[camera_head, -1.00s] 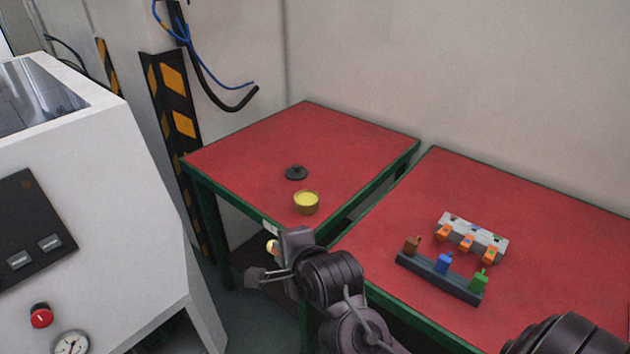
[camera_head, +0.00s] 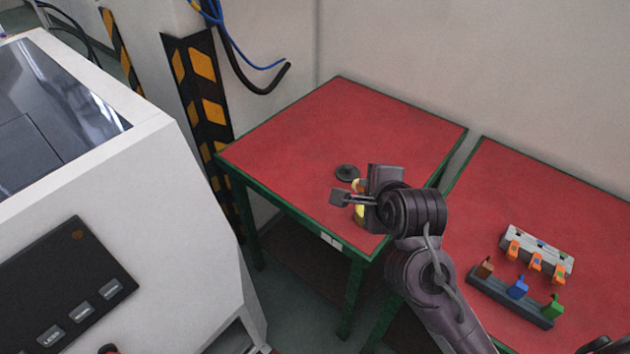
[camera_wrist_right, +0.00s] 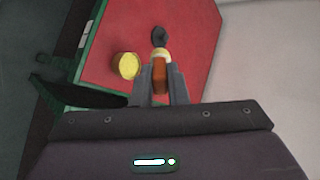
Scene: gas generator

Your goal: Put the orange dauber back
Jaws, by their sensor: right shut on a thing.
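The orange dauber (camera_wrist_right: 160,76) has an orange-brown body and a pale, rounded end. My right gripper (camera_wrist_right: 160,88) is shut on it, with a finger on each side of the body. In the head view, the right gripper (camera_head: 352,198) is over the left red table, and the dauber (camera_head: 357,185) is mostly hidden by it. A yellow open pot (camera_wrist_right: 127,66) is just left of the dauber in the wrist view; in the head view the gripper partly covers it. A round black lid (camera_head: 347,172) lies behind the gripper. My left gripper is not in view.
The right red table (camera_head: 590,220) holds a grey rack (camera_head: 540,250) with several orange pieces and a dark rack (camera_head: 500,298) with brown, blue and green pieces. A white machine (camera_head: 190,230) stands left. The left table's back is clear.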

